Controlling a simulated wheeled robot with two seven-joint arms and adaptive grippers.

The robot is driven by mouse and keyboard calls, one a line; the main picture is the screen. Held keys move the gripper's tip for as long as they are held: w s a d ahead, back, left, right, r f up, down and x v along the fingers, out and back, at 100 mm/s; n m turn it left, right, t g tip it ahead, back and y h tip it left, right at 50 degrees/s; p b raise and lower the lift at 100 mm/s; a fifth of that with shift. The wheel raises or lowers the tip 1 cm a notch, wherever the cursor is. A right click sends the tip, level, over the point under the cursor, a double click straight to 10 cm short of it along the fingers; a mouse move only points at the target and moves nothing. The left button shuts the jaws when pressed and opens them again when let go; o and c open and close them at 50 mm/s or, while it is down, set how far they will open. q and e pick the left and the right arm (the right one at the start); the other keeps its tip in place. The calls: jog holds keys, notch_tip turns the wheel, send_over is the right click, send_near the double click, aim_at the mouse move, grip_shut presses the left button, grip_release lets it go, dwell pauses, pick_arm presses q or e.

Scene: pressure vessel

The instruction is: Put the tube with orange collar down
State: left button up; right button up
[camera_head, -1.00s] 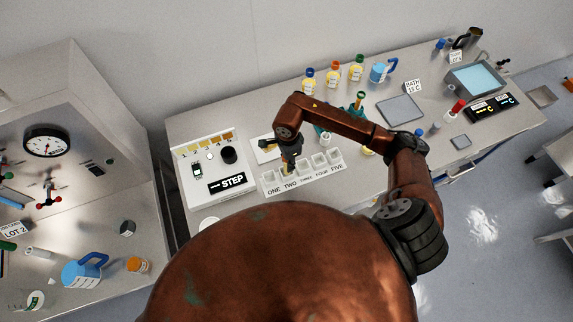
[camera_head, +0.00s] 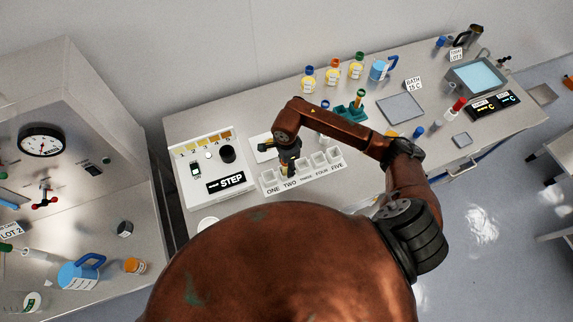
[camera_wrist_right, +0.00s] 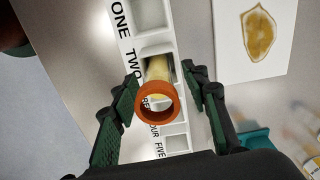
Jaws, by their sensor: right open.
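The tube with the orange collar (camera_wrist_right: 157,101) stands in the white rack (camera_wrist_right: 183,15), seen nearly end-on from above in the right wrist view. It appears to be in the slot beside the label TWO. My right gripper (camera_wrist_right: 163,100) is open, with one dark green finger on each side of the tube and gaps between fingers and collar. In the head view my right gripper (camera_head: 290,169) is low over the rack (camera_head: 271,187) near TWO, hiding most of the tube. My left gripper is not in view.
A white STEP unit (camera_head: 199,181) stands left of the rack. A card with a yellow-brown picture (camera_wrist_right: 262,45) lies close by. Behind are capped bottles (camera_head: 333,72), a green stand (camera_head: 350,113), a blue jug (camera_head: 379,70) and a grey pad (camera_head: 401,107).

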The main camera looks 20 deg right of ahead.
jog(key=shift+r+p, duration=0.3)
jog(key=shift+r, duration=0.2)
notch_tip(320, 180, up, 10)
jog(key=b, duration=0.3)
jog(key=shift+r, duration=0.75)
